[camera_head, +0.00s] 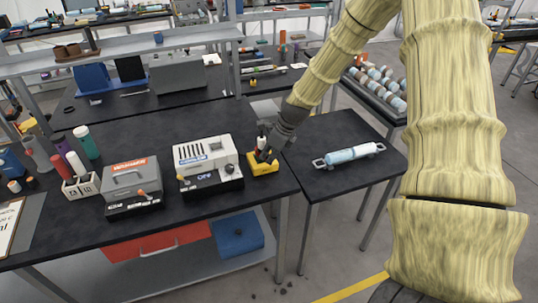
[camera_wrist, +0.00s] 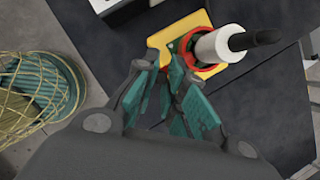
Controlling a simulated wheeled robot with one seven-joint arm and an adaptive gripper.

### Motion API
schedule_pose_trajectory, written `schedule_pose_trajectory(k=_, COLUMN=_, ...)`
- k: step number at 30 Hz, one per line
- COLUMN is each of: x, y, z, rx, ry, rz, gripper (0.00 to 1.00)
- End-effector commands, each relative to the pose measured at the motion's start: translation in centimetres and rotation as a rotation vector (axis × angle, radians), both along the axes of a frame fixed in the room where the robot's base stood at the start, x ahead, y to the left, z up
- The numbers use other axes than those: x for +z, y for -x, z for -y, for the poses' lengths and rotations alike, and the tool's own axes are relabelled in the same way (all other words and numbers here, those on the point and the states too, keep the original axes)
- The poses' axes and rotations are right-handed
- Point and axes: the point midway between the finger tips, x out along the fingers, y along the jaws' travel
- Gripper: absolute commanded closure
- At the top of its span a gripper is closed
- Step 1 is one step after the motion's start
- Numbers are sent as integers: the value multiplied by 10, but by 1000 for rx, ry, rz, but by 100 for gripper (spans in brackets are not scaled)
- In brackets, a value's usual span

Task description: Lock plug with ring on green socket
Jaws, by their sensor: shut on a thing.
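A yellow base (camera_wrist: 160,38) sits near the right end of the dark table, and it also shows in the head view (camera_head: 264,169). On it a red ring (camera_wrist: 193,62) surrounds a green socket, of which only a little green shows. A white plug (camera_wrist: 208,47) with a black end stands in the ring; how deep it sits I cannot tell. My gripper (camera_wrist: 164,70) reaches down beside the plug with its teal fingers close together at the ring's edge, shut on the ring. In the head view my gripper (camera_head: 268,150) partly hides the base and ring.
A white-and-black device (camera_head: 207,163) stands just left of the yellow base, with a grey box (camera_head: 132,185) farther left. A lower side table (camera_head: 325,140) at right holds a light-blue cylinder (camera_head: 346,155).

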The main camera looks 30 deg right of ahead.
Motion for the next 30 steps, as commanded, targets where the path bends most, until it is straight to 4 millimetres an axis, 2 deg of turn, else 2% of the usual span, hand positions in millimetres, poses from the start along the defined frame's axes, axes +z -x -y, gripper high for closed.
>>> schedule_pose_trajectory(k=11, x=1, y=0, z=11, rx=146, ry=-1, rz=1, gripper=100)
schedule_pose_trajectory(k=30, x=1, y=-11, z=48, rx=740, ry=3, rz=2, gripper=100)
